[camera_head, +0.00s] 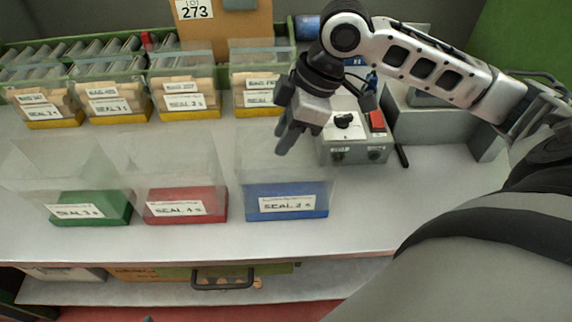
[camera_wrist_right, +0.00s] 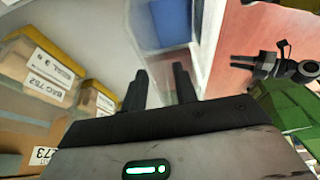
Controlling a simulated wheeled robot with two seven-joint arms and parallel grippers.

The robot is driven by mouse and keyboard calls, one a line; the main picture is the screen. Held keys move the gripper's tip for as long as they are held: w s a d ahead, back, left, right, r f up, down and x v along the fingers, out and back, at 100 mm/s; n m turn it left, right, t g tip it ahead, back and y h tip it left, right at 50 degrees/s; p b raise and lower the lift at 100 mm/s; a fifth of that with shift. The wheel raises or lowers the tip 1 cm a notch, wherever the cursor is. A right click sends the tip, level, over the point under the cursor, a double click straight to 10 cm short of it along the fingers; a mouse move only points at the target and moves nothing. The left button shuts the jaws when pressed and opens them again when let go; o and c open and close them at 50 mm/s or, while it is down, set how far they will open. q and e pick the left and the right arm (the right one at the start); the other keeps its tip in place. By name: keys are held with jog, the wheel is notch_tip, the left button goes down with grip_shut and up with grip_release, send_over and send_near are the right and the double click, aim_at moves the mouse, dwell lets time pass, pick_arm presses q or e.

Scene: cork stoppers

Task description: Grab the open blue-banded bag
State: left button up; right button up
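The open blue-banded bag (camera_head: 286,199) stands on the grey bench in the head view, clear above with a blue band and a white label at its base. My right gripper (camera_head: 284,139) is above the bag's upper part, pointing down, empty. In the right wrist view my right gripper (camera_wrist_right: 159,88) has its two fingers apart, with the clear wall and blue band (camera_wrist_right: 207,35) of the bag beyond them. Contact with the bag cannot be told. My left gripper (camera_wrist_right: 238,62) shows at the right of the wrist view, with its fingers apart and nothing between them.
A red-banded bag (camera_head: 186,204) and a green-banded bag (camera_head: 90,207) stand to the left. Several yellow-banded bags of corks (camera_head: 185,99) line the back. A grey control box (camera_head: 355,147) with a black knob and red switch stands close right of my gripper.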

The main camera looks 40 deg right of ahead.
jog(key=shift+c, duration=0.3)
grip_shut()
